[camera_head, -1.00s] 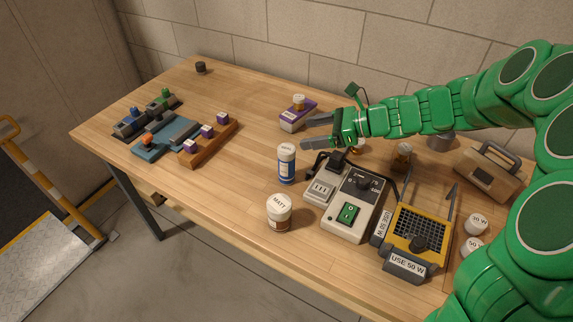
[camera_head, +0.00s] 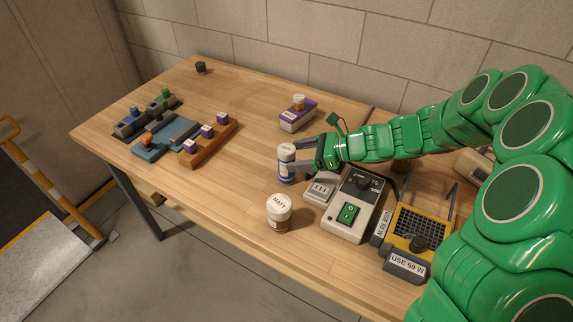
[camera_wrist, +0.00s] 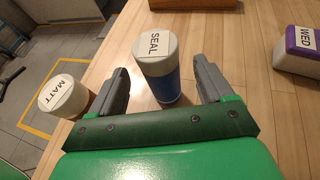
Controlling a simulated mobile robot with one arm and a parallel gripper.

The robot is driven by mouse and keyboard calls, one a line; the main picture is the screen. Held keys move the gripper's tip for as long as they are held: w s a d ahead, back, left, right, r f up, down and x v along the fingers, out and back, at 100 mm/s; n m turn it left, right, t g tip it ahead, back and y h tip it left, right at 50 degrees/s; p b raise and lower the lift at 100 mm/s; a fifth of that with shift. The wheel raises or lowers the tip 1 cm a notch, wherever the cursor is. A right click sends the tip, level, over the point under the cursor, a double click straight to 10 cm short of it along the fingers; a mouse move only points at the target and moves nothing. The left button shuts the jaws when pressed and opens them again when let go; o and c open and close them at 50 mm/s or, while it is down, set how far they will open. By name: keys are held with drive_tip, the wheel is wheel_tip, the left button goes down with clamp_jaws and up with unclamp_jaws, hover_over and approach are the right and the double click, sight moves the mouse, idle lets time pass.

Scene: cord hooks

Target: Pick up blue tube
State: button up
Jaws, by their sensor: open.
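The blue tube (camera_head: 286,170) stands upright on the wooden table, with a white cap and a blue lower body. In the wrist view the blue tube (camera_wrist: 158,70) has a cap labelled SEAL. My gripper (camera_head: 299,166) is open, with one finger on each side of the tube. In the wrist view my gripper (camera_wrist: 165,85) has grey fingers with the tube between their tips, and gaps show on both sides.
A white-capped MATT jar (camera_head: 279,213) stands in front of the tube. A grey box with a green switch (camera_head: 347,205) is close on the right. A purple box (camera_head: 297,114) sits behind. A wooden block rack (camera_head: 208,145) is left; the table between is clear.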

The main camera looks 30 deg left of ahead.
sight(287, 157)
drive_tip(key=shift+x, duration=2)
drive_tip(key=shift+c, duration=0.3)
drive_tip(key=c, duration=1.1)
drive_tip(key=shift+r, duration=0.1)
